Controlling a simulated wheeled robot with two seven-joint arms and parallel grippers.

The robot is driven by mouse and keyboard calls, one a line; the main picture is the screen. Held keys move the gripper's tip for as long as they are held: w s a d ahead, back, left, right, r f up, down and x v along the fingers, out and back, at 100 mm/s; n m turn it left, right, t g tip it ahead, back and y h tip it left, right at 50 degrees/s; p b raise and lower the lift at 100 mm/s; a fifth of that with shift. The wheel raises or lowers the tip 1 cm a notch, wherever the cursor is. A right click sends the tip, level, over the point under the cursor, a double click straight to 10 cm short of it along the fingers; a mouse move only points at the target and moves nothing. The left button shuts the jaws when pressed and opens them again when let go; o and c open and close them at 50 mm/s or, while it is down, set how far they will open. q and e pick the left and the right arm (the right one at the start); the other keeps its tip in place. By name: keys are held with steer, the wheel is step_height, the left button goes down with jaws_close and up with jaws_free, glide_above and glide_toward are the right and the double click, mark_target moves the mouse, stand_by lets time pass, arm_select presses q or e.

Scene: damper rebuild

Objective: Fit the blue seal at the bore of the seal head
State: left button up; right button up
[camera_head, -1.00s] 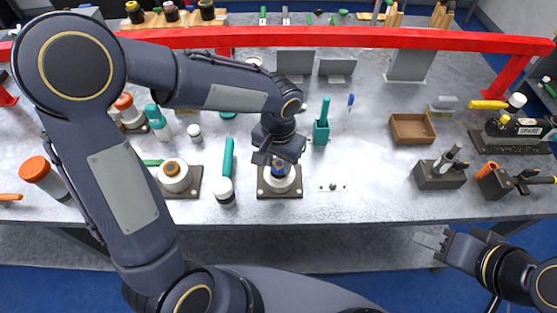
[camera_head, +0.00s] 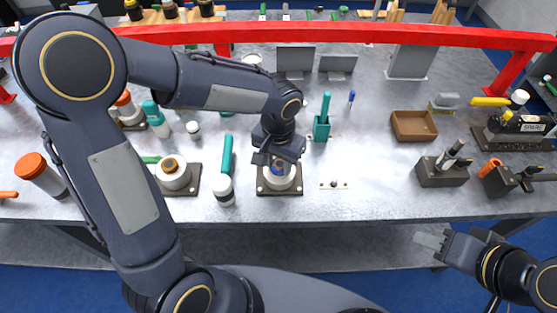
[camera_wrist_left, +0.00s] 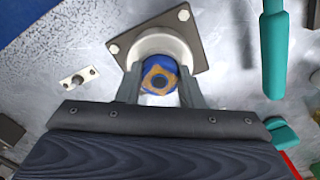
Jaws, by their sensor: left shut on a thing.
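The blue seal (camera_wrist_left: 160,77) is a blue ring with tan-orange patches and a dark centre, held between the fingertips of my left gripper (camera_wrist_left: 160,92). In the head view the left gripper (camera_head: 278,160) comes down from above, and the blue seal (camera_head: 277,169) shows just below it. The seal is over the top of the pale round seal head (camera_head: 281,184), which stands on a dark square plate (camera_wrist_left: 205,48). Whether the seal touches the bore or sits in it cannot be told; the bore is hidden. My right gripper (camera_head: 432,241) is empty, in front of the bench at lower right.
A similar pale round part (camera_head: 174,179) with a brown ring stands to the left. A white-and-teal bottle (camera_head: 223,190) stands between the two. A small plate (camera_head: 334,184) lies to the right, with a teal holder (camera_head: 321,130) behind. A brown tray (camera_head: 413,126) is further right.

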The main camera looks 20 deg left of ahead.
arm_select(q)
steer(key=o, duration=1.1)
steer(key=shift+r, duration=0.1)
step_height(320, 180, up, 8)
steer(key=shift+f, duration=0.2)
